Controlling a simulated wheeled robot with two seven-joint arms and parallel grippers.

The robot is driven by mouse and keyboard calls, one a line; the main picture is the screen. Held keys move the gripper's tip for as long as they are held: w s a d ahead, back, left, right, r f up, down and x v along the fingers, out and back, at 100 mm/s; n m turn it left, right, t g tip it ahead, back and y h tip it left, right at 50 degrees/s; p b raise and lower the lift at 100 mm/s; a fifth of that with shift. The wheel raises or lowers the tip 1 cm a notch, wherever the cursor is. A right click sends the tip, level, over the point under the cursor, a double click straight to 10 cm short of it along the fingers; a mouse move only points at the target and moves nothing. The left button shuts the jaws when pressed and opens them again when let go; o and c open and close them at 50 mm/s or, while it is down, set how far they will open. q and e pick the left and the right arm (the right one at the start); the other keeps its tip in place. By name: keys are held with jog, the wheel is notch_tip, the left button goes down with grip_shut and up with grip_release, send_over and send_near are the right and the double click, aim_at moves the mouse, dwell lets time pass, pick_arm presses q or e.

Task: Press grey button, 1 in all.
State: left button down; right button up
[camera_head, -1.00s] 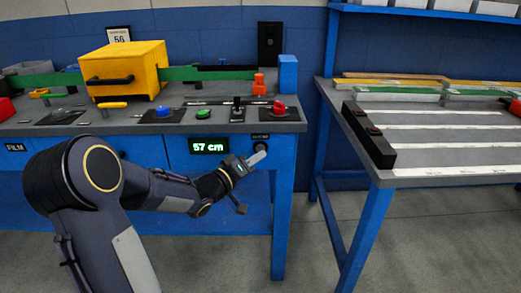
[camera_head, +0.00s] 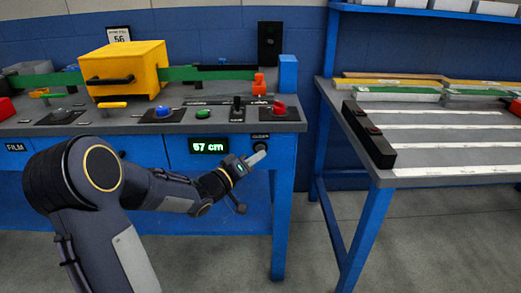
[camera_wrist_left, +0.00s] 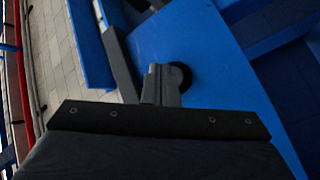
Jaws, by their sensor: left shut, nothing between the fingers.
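My left gripper (camera_head: 258,157) is shut and empty, just below a dark round button (camera_head: 261,145) on the blue front face of the bench. In the left wrist view the closed fingers (camera_wrist_left: 162,84) lie beside that dark round button (camera_wrist_left: 181,76) and partly overlap it. I cannot tell whether they touch. A low greyish dome button (camera_head: 59,114) sits on a black plate at the left of the bench top, far from the gripper. My right gripper is not in view.
The bench top carries a blue button (camera_head: 163,112), a green button (camera_head: 203,113), a black lever (camera_head: 237,106) and a red button (camera_head: 279,107). A display (camera_head: 209,146) reads 57 cm. A yellow box (camera_head: 124,70) stands behind. A second table (camera_head: 430,178) is at right.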

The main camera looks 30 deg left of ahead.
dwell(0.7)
pick_arm(q)
jog(key=shift+w+a, duration=0.2)
jog(key=shift+w, duration=0.15)
jog(key=shift+w+a+p, duration=0.25)
jog(key=shift+w+p, duration=0.1)
jog(key=shift+p, duration=0.05)
dwell(0.6)
jog(key=shift+s+d, duration=0.45)
jog(key=shift+s, duration=0.25)
jog(key=shift+s, duration=0.1)
jog(key=shift+s+d, duration=0.45)
jog(key=shift+s, duration=0.25)
jog(key=shift+s+d, duration=0.4)
jog(key=shift+s, duration=0.25)
jog(key=shift+s+d, duration=0.45)
jog(key=shift+s, duration=0.25)
